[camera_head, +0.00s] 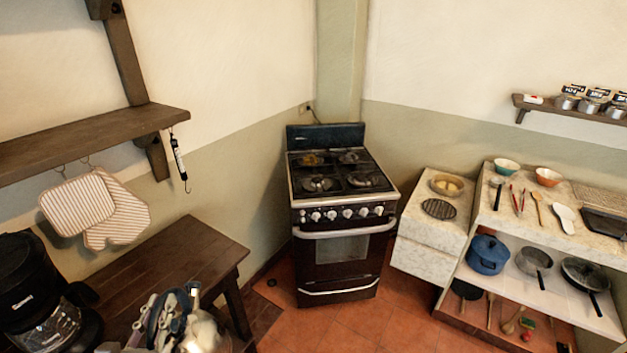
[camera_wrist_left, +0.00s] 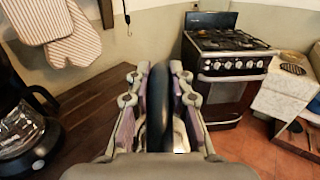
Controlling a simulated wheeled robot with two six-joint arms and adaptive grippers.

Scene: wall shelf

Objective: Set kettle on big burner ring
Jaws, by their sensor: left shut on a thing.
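My left gripper (camera_head: 176,308) is at the bottom of the head view, over the right part of the dark wooden table. In the left wrist view its fingers (camera_wrist_left: 158,100) are shut on the kettle's thick black handle (camera_wrist_left: 157,125). A shiny, pale part of the kettle (camera_head: 204,333) shows beside the gripper in the head view; most of its body is hidden. The stove (camera_head: 340,215) stands apart, in the corner ahead, with several burners. The front right burner ring (camera_head: 366,180) looks bare; I cannot tell surely which ring is biggest. My right gripper is not in view.
A black coffee maker (camera_head: 35,295) stands on the wooden table (camera_head: 190,248) at left. Striped oven mitts (camera_head: 118,218) hang under a wall shelf (camera_head: 90,135). A counter (camera_head: 425,250) and pan shelves stand right of the stove. Open tiled floor (camera_head: 350,325) lies before the stove.

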